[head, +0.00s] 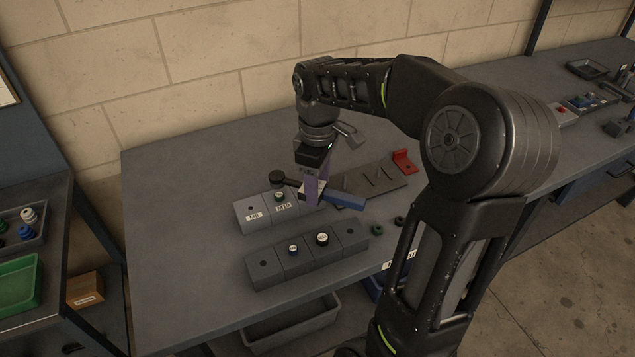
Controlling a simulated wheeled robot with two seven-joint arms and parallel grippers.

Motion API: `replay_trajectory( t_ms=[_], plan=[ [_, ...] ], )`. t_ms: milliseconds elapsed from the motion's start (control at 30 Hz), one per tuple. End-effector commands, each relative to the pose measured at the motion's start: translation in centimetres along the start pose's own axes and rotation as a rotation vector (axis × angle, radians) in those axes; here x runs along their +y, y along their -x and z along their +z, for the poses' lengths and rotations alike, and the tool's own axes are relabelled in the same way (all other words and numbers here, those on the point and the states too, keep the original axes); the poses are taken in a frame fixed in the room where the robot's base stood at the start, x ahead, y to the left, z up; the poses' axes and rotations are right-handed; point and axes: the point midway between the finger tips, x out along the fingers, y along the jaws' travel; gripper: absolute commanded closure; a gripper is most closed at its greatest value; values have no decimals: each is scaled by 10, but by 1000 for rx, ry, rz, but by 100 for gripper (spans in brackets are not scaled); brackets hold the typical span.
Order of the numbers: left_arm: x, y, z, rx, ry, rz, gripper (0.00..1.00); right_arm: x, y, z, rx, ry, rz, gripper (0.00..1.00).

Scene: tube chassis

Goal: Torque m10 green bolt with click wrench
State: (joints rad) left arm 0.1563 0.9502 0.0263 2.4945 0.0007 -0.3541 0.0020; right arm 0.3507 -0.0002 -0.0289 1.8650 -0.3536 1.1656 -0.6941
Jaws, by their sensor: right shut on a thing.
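My right gripper (314,190) is shut on the click wrench and holds it over the rear grey block. The wrench has a blue handle (346,201) pointing right and a dark round head (277,177) pointing left. The rear block (246,223) carries labels M8 and M10. A small bolt with a green ring (280,198) stands upright at the M10 label. The wrench head appears just behind and above this bolt, apart from it in the picture. The block's right part is partly hidden by the gripper and wrench. My left gripper is not in view.
A front grey block (266,273) holds two capped bolts. A dark slotted holder (372,187) with a red bracket (403,162) lies behind right. Small dark and green rings (377,230) lie near my right arm. The bench's left part is clear. A side shelf holds a green tray (20,275).

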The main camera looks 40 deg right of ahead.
Motion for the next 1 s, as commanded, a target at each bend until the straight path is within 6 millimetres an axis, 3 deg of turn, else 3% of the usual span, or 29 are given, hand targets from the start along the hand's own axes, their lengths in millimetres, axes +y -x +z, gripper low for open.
replay_trajectory(
  t_ms=[267,1000],
  plan=[
    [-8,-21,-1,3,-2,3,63,0,-27,0,1,0,1,100],
    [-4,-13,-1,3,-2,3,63,0,-21,0,1,0,1,100]
  ],
)
